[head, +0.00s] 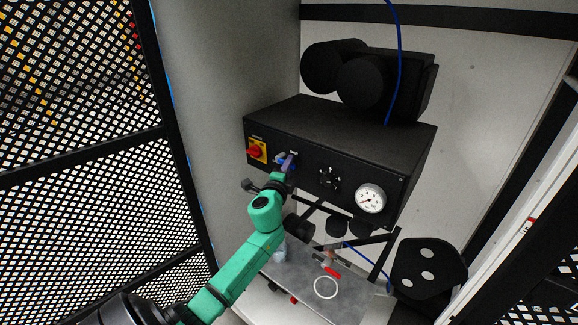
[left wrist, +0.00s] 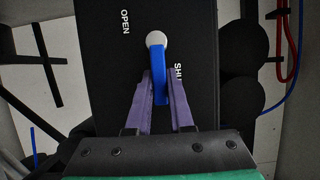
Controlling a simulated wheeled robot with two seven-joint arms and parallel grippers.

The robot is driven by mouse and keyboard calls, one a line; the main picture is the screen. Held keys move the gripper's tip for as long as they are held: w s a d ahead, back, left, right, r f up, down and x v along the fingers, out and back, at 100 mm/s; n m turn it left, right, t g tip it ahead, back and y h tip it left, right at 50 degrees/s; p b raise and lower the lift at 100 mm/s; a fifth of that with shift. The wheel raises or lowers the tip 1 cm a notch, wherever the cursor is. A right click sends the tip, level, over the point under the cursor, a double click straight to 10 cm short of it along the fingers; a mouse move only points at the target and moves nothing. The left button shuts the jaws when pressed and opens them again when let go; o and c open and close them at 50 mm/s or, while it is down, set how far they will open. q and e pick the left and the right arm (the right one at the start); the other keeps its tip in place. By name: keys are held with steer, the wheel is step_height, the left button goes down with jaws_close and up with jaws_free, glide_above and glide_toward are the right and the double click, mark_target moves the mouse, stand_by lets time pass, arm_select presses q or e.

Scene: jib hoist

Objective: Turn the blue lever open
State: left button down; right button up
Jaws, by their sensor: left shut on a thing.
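The blue lever (left wrist: 160,80) hangs from a white round pivot (left wrist: 155,39) on a black panel. The word OPEN (left wrist: 125,21) is to its left in the left wrist view, and the word SHUT, partly covered by the lever and a finger, is to its right. The lever points down in that view, slightly right, beside SHUT. My left gripper (left wrist: 160,95) is shut on the lever, its purple fingers on either side of the lower end. In the head view my left gripper (head: 286,163) is at the front of the black box. My right gripper is not in view.
The black box (head: 330,130) carries a red knob on a yellow plate (head: 256,151), a black knob (head: 330,178) and a gauge (head: 370,199). Below is a grey metal plate (head: 345,301) with a white ring (head: 325,287) and a red-handled part (head: 331,271). Mesh panels (head: 90,200) stand left.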

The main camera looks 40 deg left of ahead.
arm_select(q)
steer(key=shift+f+b, duration=0.4)
steer(key=shift+b, duration=0.25)
arm_select(e)
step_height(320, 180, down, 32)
steer(key=b, duration=3)
arm_select(q)
steer(key=a+f+m+t+h+b, duration=0.2)
steer(key=m+t+h+b, duration=0.1)
steer(key=m, duration=0.8)
steer(key=a+f+m+t+h+b, duration=0.2)
steer(key=m+t+h+b, duration=0.1)
steer(key=m, duration=0.8)
steer(key=shift+a+m+h, duration=0.3)
steer(key=shift+a+h, duration=0.05)
steer(key=shift+h, duration=0.15)
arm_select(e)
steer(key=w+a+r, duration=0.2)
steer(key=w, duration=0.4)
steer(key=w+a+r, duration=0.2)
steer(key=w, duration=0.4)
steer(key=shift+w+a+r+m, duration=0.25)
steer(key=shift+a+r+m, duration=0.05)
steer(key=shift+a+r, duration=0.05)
arm_select(q)
steer(key=c, duration=0.8)
jaws_free()
